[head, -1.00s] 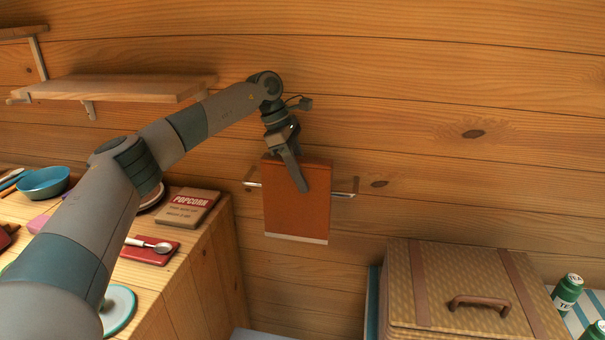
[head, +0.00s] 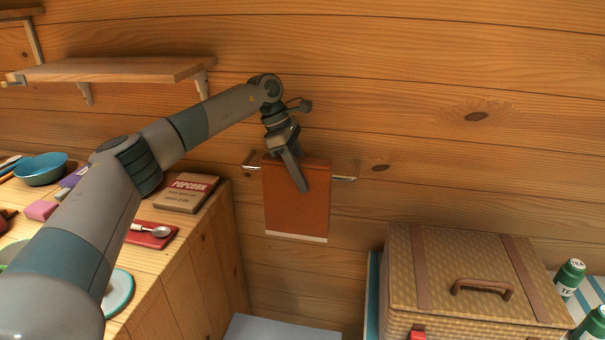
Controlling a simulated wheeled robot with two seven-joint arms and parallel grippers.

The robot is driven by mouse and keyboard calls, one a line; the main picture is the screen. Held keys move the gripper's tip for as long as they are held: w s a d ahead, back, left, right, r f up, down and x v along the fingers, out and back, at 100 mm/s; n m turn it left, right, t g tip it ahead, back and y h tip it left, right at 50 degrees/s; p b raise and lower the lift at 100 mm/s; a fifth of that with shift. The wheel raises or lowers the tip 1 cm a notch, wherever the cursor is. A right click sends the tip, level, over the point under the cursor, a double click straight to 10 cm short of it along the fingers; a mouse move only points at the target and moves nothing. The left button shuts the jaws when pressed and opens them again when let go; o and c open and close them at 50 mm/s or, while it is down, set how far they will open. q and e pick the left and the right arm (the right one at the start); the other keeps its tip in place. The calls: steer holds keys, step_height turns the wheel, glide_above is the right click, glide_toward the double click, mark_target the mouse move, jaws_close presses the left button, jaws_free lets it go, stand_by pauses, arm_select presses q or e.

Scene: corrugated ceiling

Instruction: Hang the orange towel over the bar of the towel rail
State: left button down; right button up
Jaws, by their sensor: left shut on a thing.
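The orange towel (head: 296,212), with a white band along its lower edge, hangs flat in front of the wall. The silver towel rail (head: 343,178) shows on both sides of it; the towel covers the middle of the bar. I cannot tell whether the towel lies over the bar or only in front of it. My left gripper (head: 300,183) is shut on the towel at its upper part, with a finger pointing down across its front. My right gripper is not in view.
A wooden counter (head: 190,255) at the left holds a popcorn box (head: 186,192), a red tray with a spoon and a blue bowl (head: 42,168). A shelf (head: 110,70) is above. A wicker basket (head: 470,270) and green tea tins (head: 569,275) stand at the lower right.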

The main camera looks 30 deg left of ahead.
arm_select(q)
steer(key=shift+f, duration=0.75)
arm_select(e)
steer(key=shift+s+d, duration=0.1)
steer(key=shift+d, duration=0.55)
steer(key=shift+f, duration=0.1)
arm_select(q)
steer(key=c, duration=1.1)
jaws_free()
steer(key=shift+a+r+b, duration=0.25)
steer(key=shift+r+b, duration=0.1)
steer(key=shift+r, duration=0.15)
steer(key=b+v, duration=0.1)
steer(key=v, duration=0.9)
steer(key=shift+a+r, duration=0.15)
steer(key=shift+r, duration=0.25)
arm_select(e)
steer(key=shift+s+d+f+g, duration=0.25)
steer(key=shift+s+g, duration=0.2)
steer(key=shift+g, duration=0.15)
